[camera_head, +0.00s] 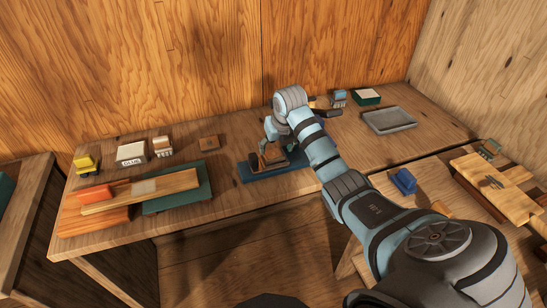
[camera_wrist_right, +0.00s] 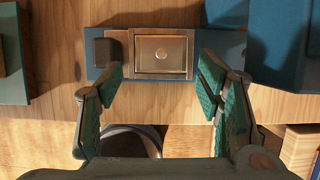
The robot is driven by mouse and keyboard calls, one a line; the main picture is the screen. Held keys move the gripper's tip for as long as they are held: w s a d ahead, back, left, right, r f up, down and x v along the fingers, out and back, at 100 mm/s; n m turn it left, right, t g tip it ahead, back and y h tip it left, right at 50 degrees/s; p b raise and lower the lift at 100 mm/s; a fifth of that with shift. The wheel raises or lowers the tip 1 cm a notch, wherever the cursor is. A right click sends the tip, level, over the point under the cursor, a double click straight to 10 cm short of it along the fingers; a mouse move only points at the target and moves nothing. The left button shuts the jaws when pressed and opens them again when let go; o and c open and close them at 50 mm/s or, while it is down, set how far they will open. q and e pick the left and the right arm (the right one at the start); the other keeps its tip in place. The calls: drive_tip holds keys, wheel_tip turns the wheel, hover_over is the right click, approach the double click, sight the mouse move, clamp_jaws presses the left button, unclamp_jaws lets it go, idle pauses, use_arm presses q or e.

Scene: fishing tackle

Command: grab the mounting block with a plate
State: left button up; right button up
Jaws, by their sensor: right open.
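The mounting block with a plate (camera_head: 271,154) sits on a blue base (camera_head: 263,173) near the middle of the workbench. In the right wrist view the block shows as a brown square with a shiny metal plate (camera_wrist_right: 162,53) on top, on the blue base, with a small dark block (camera_wrist_right: 106,52) at its left. My right gripper (camera_head: 277,135) is over the block. In the wrist view its green-padded fingers (camera_wrist_right: 161,72) are spread apart, one toward each side of the block, and nothing is held. Contact cannot be told. My left gripper is out of view.
A green board (camera_head: 178,198) with wooden strips lies at left, near a glue box (camera_head: 131,154) and a yellow item (camera_head: 86,163). A grey tray (camera_head: 389,120) and a blue item (camera_head: 403,181) are at right. Wooden walls close off the back. Bare bench lies left of the base.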

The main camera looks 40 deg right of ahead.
sight(274, 154)
drive_tip(key=x, duration=0.4)
drive_tip(key=shift+d+f, duration=0.1)
drive_tip(key=shift+f, duration=0.35)
drive_tip(key=c, duration=0.9)
